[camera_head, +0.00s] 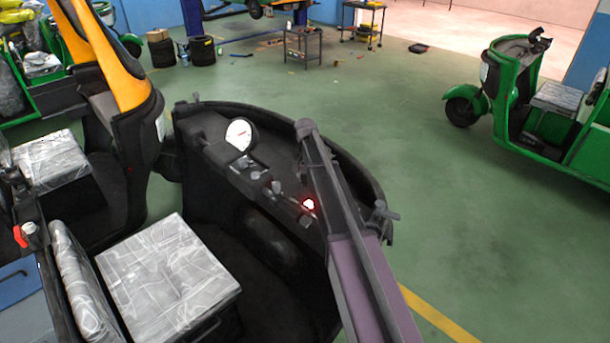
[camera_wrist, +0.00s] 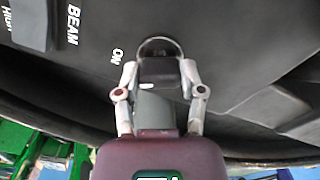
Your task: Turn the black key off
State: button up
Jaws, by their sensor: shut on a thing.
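In the wrist view, the black key (camera_wrist: 160,68) sits at a round, light-rimmed switch in the dark dashboard. My gripper (camera_wrist: 159,76) is shut on the key, one finger at its left side and one at its right. In the head view, the black dashboard (camera_head: 222,160) of the vehicle shows, with a white round gauge and several knobs. A red light (camera_head: 308,204) glows on it. My purple arm crosses the right part of the dashboard, and I cannot make out the key or gripper there.
A dark switch (camera_wrist: 33,22) stands near the "BEAM" lettering in the wrist view. In the head view, a plastic-wrapped seat (camera_head: 165,280) is in front of the dashboard. A green vehicle (camera_head: 520,110) stands at the right. A small table (camera_head: 303,42) is at the back; green floor lies between.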

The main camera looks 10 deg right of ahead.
jog(key=shift+n, duration=0.5)
jog(key=n, duration=0.4)
jog(key=shift+n, duration=0.3)
jog(key=n, duration=0.6)
jog(key=shift+n, duration=0.3)
jog(key=o, duration=1.1)
jog(key=shift+o, duration=0.2)
jog(key=shift+r, duration=0.1)
